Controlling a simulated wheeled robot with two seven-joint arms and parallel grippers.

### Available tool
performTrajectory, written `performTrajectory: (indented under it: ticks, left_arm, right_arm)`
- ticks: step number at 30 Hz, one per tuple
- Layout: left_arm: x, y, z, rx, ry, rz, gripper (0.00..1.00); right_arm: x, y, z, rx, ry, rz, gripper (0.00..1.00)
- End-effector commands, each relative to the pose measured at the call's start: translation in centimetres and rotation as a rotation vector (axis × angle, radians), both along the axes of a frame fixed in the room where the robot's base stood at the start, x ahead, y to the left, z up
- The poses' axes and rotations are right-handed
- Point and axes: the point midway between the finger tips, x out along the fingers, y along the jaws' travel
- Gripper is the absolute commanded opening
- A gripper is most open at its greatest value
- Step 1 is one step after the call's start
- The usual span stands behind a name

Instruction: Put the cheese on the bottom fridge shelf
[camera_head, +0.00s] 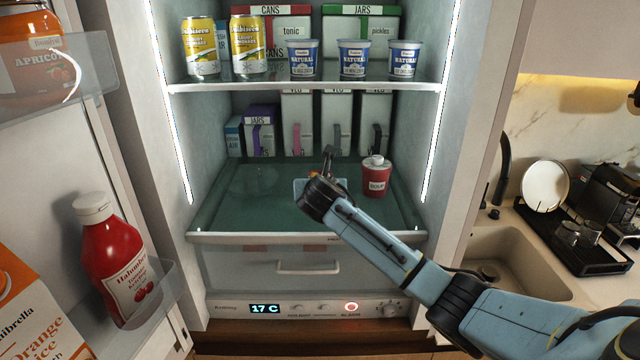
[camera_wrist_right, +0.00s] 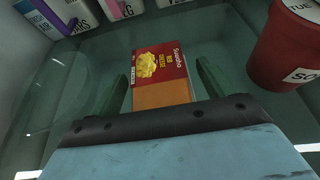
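The cheese is a small red and orange box (camera_wrist_right: 162,75) with a yellow picture, in the right wrist view. It is between the two fingers of my right gripper (camera_wrist_right: 162,80), with narrow gaps showing on both sides, so the fingers look open around it. In the head view my right gripper (camera_head: 326,165) reaches into the fridge over the bottom glass shelf (camera_head: 245,212); my wrist hides most of the box there. Whether the box rests fully on the glass is hard to tell. My left gripper is out of view.
A red lidded soup pot (camera_head: 376,178) stands on the bottom shelf just right of my gripper. Several cartons (camera_head: 300,125) line the back. The upper shelf (camera_head: 300,86) holds cans and yogurt cups. The open door with a ketchup bottle (camera_head: 108,260) is left. The shelf's front left is clear.

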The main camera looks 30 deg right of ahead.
Motion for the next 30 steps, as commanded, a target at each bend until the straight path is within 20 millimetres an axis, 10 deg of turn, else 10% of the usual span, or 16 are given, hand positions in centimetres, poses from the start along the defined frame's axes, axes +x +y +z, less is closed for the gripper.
performTrajectory:
  ticks: [14, 30]
  left_arm:
    - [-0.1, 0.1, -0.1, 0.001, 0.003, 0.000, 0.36]
    - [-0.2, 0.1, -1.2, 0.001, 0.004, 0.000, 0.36]
  right_arm:
    - [-0.5, 0.4, 0.6, -0.001, -0.002, 0.002, 0.86]
    - [-7.6, 4.7, 4.0, 0.000, -0.002, 0.003, 0.86]
